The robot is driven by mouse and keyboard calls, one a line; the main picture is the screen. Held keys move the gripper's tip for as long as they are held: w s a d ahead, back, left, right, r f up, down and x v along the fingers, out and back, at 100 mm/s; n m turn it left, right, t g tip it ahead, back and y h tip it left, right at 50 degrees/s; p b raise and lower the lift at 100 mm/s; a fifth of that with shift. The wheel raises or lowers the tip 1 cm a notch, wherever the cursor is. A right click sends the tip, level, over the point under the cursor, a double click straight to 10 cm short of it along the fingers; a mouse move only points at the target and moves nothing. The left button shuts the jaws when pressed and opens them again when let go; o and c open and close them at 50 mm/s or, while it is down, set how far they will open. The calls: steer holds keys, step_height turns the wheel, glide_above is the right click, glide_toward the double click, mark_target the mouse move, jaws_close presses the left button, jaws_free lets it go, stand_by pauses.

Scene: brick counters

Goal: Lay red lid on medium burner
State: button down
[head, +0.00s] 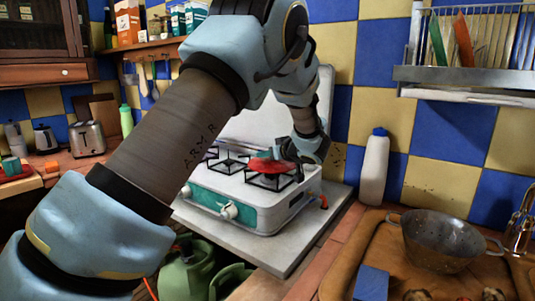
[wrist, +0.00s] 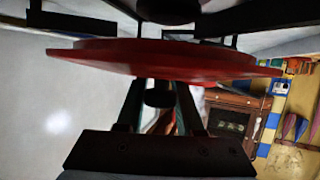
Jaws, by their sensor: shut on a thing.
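The red lid (head: 268,166) shows in the head view at the right part of the camping stove (head: 240,200), over the right burner grate (head: 274,181). My gripper (head: 308,148) is at the lid's right side and partly hidden by my wrist. In the wrist view the red lid (wrist: 165,62) spans the picture edge-on, and my gripper (wrist: 160,90) is shut on it from below in that picture. Dark grate bars show close past the lid. I cannot tell whether the lid touches the grate.
A white bottle with a blue cap (head: 374,168) stands right of the stove. A metal colander (head: 440,240) is at the lower right. A dish rack (head: 470,75) hangs on the wall above. Green gas bottles (head: 190,272) stand below the stove.

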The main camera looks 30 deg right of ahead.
steer(key=shift+f, duration=0.1)
steer(key=shift+f, duration=0.25)
steer(key=c, duration=0.5)
jaws_free()
steer(key=shift+c, duration=0.2)
steer(key=shift+r, duration=0.1)
steer(key=shift+r, duration=0.2)
steer(key=shift+s+r, duration=0.15)
steer(key=shift+s, duration=0.15)
steer(key=b+v, duration=0.2)
steer(key=v, duration=0.9)
steer(key=shift+s, duration=0.25)
steer(key=shift+w+a+r, duration=0.1)
